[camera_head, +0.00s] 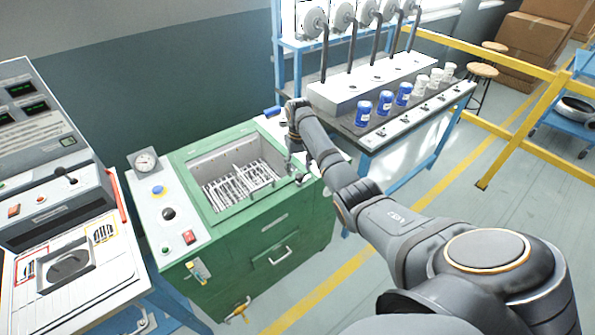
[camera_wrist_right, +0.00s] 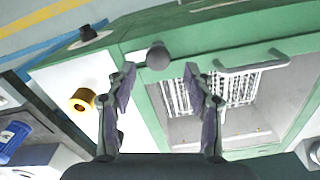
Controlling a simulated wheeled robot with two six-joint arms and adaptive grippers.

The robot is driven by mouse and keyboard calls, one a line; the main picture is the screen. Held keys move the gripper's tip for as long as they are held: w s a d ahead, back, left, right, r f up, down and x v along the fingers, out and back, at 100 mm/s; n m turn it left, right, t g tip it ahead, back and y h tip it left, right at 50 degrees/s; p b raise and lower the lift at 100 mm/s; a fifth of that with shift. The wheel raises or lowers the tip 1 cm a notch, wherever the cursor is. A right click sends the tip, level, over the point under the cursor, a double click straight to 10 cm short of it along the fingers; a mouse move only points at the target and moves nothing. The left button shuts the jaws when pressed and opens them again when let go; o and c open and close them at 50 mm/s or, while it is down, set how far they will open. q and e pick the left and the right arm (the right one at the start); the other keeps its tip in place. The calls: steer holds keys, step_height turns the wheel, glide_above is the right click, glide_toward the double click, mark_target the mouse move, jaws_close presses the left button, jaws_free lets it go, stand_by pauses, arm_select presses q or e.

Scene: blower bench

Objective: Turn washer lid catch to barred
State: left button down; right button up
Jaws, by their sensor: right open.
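The green washer (camera_head: 262,228) stands in the middle of the head view, with a rack (camera_head: 238,186) inside its top opening. In the right wrist view its green rim (camera_wrist_right: 152,110) and a pale handle (camera_wrist_right: 222,68) show. A dark ball knob (camera_wrist_right: 158,56), which looks like the lid catch, sits on the green edge; its exact setting I cannot tell. My right gripper (camera_head: 297,168) is at the washer's right side. In the right wrist view its fingers (camera_wrist_right: 160,76) are apart and empty, with the knob just beyond and between the tips. My left gripper is not in view.
A control console (camera_head: 55,165) stands on the left. A bench (camera_head: 400,128) with blue and white cups (camera_head: 384,103) is behind my right arm. Yellow rails (camera_head: 545,112) are at right, with open floor before them.

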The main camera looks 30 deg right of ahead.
mark_target(299, 175)
steer(key=f, duration=0.3)
steer(key=shift+s+d+f, duration=0.1)
steer(key=shift+d, duration=0.1)
jaws_close()
